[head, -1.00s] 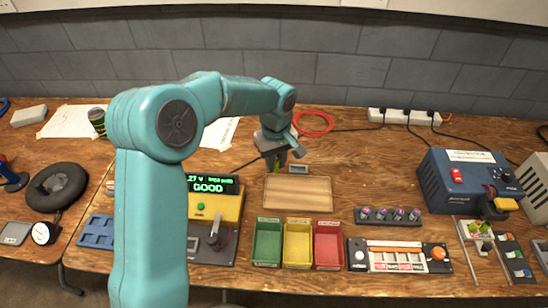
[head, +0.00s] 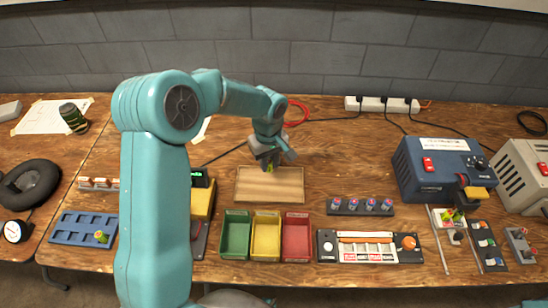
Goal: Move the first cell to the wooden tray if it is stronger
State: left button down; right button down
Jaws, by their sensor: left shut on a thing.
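My left gripper (head: 269,164) is over the back edge of the wooden tray (head: 250,190), pointing down. It is shut on a small yellow-green cell (head: 270,168), mostly hidden by the fingers. I cannot tell whether the cell touches the tray. The tray's visible surface is empty. Another yellow-green cell (head: 102,237) sits at the right end of the blue holder (head: 72,226). The yellow tester (head: 202,199) is mostly behind my left arm, and its display cannot be read now. My right gripper is not in view.
Green (head: 235,236), yellow (head: 266,238) and red (head: 297,238) bins stand in front of the tray. A rack of capped cylinders (head: 360,207) and a switch panel (head: 369,246) lie right, with the blue charger (head: 440,170) beyond.

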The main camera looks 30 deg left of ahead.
pick_arm(q)
notch_tip(320, 180, down, 6)
jog(key=b, duration=0.3)
jog(key=shift+b, duration=0.3)
jog(key=shift+f, duration=0.1)
jog(key=shift+w+f+b, duration=0.1)
jog(key=shift+f+b, duration=0.75)
jog(key=shift+b, duration=0.3)
dwell(0.7)
jog(key=c, duration=0.9)
grip_release()
jog(key=shift+r, duration=0.1)
jog(key=shift+r+p, duration=2.1)
jog(key=shift+r, duration=1.35)
